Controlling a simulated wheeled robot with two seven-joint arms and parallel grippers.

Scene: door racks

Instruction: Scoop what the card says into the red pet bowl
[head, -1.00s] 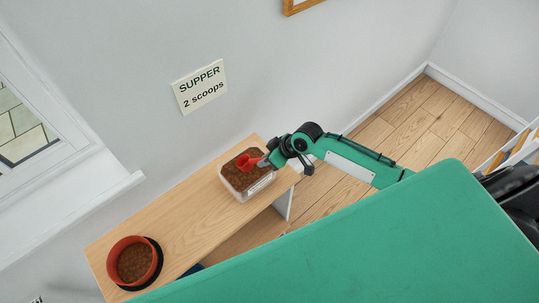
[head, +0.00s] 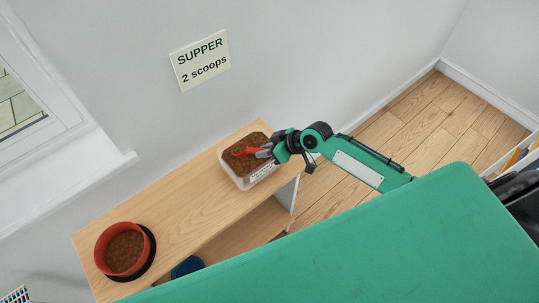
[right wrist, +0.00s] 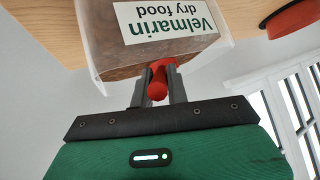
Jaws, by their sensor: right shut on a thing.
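The card (head: 201,61) on the wall reads "SUPPER 2 scoops". The red pet bowl (head: 104,238) stands at the near left end of the wooden shelf unit and holds brown dry food. A clear tub (head: 236,178) of brown food stands at the far end; its label reads "Velmarin dry food" in the right wrist view (right wrist: 92,38). My right gripper (head: 270,149) is shut on the handle of a red scoop (head: 249,151), which is at the food in the tub. Whether the scoop holds food I cannot tell. My left gripper is out of view.
The wooden top (head: 185,210) is clear between bowl and tub. A black round mat (head: 150,258) lies under the bowl. A blue object (head: 186,267) sits on the lower shelf. The wall runs close behind, with a window at the left.

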